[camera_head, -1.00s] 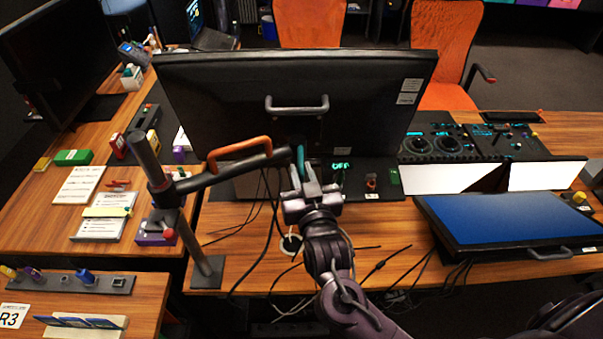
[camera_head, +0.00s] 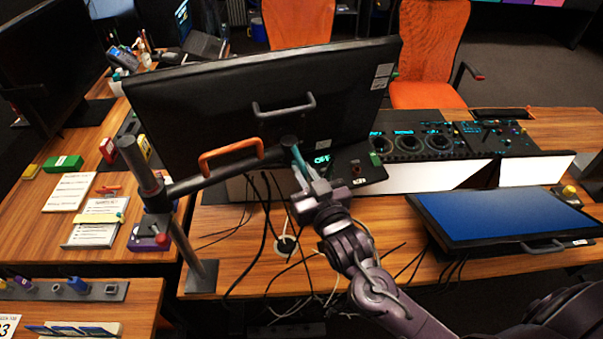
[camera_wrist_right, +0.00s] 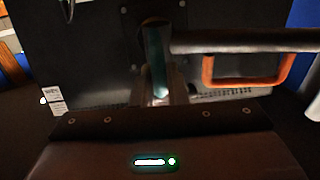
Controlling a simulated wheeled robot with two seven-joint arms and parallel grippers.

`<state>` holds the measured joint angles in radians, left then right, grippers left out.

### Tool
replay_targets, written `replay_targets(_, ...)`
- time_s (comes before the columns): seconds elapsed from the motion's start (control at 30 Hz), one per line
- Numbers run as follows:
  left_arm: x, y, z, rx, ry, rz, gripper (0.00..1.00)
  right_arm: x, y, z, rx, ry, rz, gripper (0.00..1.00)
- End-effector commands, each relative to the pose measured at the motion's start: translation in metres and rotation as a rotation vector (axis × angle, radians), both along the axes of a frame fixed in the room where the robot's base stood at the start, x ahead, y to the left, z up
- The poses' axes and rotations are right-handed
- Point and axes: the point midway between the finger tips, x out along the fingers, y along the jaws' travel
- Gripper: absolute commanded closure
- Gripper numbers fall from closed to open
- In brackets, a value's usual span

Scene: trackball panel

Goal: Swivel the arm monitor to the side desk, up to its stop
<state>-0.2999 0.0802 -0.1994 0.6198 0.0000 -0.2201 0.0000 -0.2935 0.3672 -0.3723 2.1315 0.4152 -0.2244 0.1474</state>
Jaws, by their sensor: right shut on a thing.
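The arm monitor (camera_head: 220,105) shows its dark back in the head view, angled, with a grey handle (camera_head: 283,105) on it. Its support arm (camera_head: 215,178), with an orange handle (camera_head: 231,155), runs from a post (camera_head: 178,235) on the left. My right gripper (camera_head: 297,163) is shut on a teal upright piece at the arm's end, behind the monitor. The right wrist view shows this teal piece (camera_wrist_right: 158,72) between the fingers (camera_wrist_right: 160,97), close to the monitor back (camera_wrist_right: 95,75). My left gripper is not in view.
The side desk (camera_head: 45,225) on the left carries papers, small boxes and another dark monitor (camera_head: 50,65). A control panel (camera_head: 430,140) and a blue-screen monitor (camera_head: 500,215) are on the right. Loose cables (camera_head: 265,215) hang below the arm. Orange chairs (camera_head: 430,50) stand behind.

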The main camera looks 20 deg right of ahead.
Motion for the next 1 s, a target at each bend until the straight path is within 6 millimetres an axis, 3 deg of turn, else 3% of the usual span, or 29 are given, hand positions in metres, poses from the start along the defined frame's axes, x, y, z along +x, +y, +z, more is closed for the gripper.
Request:
replay_targets(0.03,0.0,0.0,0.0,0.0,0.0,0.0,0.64,0.001,-0.001,0.004,0.001,-0.009,-0.002,0.83)
replay_targets(0.13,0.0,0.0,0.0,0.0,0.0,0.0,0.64,0.001,-0.001,0.003,0.001,-0.009,-0.002,0.7)
replay_targets(0.47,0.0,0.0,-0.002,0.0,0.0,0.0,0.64,-0.003,-0.001,0.001,0.001,-0.005,-0.003,0.7)
replay_targets(1.0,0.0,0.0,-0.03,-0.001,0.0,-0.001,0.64,-0.072,-0.005,0.0,0.001,-0.005,-0.002,0.7)
